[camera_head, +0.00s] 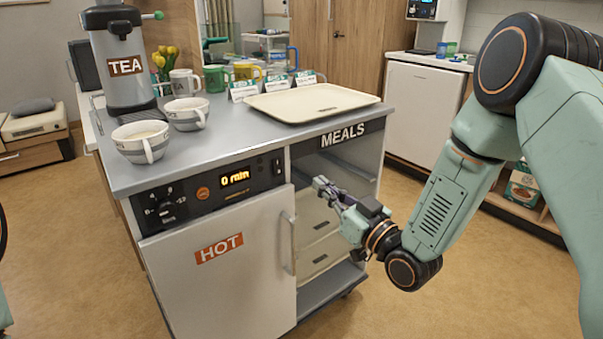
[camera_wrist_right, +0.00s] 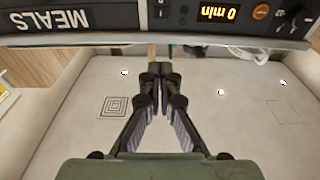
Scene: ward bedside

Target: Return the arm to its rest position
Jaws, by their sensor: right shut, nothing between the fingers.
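My right arm comes in from the right in the head view. Its right gripper (camera_head: 326,187) is in front of the open MEALS side of the trolley (camera_head: 140,172), close to the edge of the HOT door (camera_head: 225,265). In the right wrist view the right gripper (camera_wrist_right: 158,80) shows its fingertips together, with nothing between them. The trolley's control panel (camera_wrist_right: 240,15) appears upside down at the top of that view. My left gripper is not in view; only slivers of dark and green parts show at the left edge of the head view.
A cream tray (camera_head: 270,103), two cups and a TEA urn (camera_head: 120,60) stand on the trolley top. The HOT door is shut, and its vertical handle (camera_head: 289,243) is near my right gripper. Floor is clear at the front right.

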